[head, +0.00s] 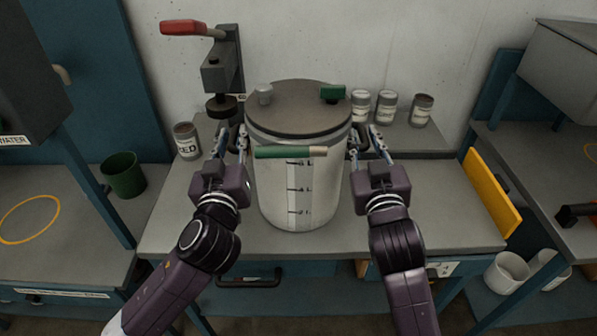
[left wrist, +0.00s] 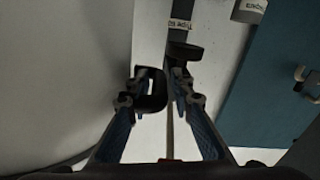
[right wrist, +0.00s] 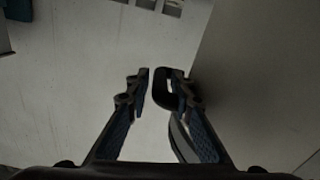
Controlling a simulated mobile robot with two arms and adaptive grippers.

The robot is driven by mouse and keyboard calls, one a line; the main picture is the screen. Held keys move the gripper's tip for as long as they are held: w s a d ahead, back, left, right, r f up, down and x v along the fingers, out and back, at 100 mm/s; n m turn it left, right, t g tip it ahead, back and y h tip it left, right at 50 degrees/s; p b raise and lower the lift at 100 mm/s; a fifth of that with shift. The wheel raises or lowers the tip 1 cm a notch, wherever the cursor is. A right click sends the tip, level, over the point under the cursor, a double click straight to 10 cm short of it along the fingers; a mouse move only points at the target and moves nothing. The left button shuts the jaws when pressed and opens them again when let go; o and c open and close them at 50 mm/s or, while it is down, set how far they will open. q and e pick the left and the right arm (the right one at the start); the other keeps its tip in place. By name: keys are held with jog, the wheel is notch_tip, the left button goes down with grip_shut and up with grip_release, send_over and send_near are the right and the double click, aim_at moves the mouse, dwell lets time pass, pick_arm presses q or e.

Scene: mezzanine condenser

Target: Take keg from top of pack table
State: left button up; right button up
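The keg (head: 300,200) is a large pale, upright vessel with a grey lid and level marks, standing on the pack table (head: 430,225). My left gripper (head: 232,135) is at its left side and my right gripper (head: 367,135) at its right side. Both are open. In the left wrist view a black loop handle (left wrist: 152,102) lies between the fingers, close to the left finger. In the right wrist view another black loop handle (right wrist: 162,92) lies between the fingers, close to the right finger. Gaps show beside both handles.
A press with a red lever (head: 185,28) stands behind left, near a can marked RED (head: 186,140). Several cans (head: 387,105) stand behind right. A green cup (head: 124,175) is on the left bench. A yellow panel (head: 491,192) edges the table's right side.

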pick_arm(q)
jog(key=shift+w, duration=0.4)
pick_arm(e)
jog(key=shift+w, duration=0.4)
pick_arm(q)
grip_shut()
pick_arm(e)
grip_shut()
pick_arm(q)
jog(key=shift+r, duration=0.3)
pick_arm(e)
jog(key=shift+r, duration=0.25)
